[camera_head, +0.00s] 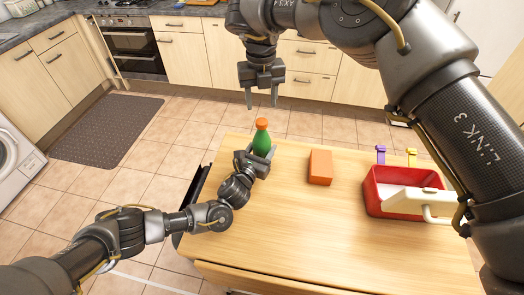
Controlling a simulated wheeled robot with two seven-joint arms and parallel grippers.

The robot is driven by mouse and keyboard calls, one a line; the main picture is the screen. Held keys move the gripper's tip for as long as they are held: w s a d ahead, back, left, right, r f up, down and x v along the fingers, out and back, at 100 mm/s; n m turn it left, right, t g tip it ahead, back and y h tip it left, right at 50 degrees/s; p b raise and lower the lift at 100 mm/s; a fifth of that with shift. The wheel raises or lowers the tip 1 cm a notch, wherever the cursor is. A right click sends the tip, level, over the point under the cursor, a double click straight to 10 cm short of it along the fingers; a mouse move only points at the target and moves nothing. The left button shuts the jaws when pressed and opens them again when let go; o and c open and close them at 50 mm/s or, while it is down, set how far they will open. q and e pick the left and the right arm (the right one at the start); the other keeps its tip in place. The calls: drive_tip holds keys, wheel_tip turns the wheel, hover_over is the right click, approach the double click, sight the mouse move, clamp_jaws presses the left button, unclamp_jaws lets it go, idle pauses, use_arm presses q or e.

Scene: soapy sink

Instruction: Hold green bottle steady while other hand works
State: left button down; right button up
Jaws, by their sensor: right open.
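The green bottle (261,141) with its orange cap stands upright at the far left corner of the wooden table (290,215). My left gripper (261,155) reaches in low from the near left, with its fingers on either side of the bottle's lower part. It looks shut on the bottle; the fingers partly hide its base. My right gripper (262,98) hangs above and behind the bottle, pointing down. Its two fingers are apart with nothing between them, clear of the bottle.
An orange block (320,167) lies on the table right of the bottle. A red tub (371,197) with a whitish filling and a cream-coloured handled object (415,203) stands at the right. Purple (381,150) and yellow (411,152) items are behind it. The table's near middle is clear.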

sight(262, 121)
wheel_tip(262, 121, down, 7)
drive_tip(key=shift+r, duration=0.1)
idle(0.4)
drive_tip(key=c, duration=1)
drive_tip(key=o, duration=1.2)
drive_tip(key=shift+c, duration=0.2)
wheel_tip(262, 121, up, 12)
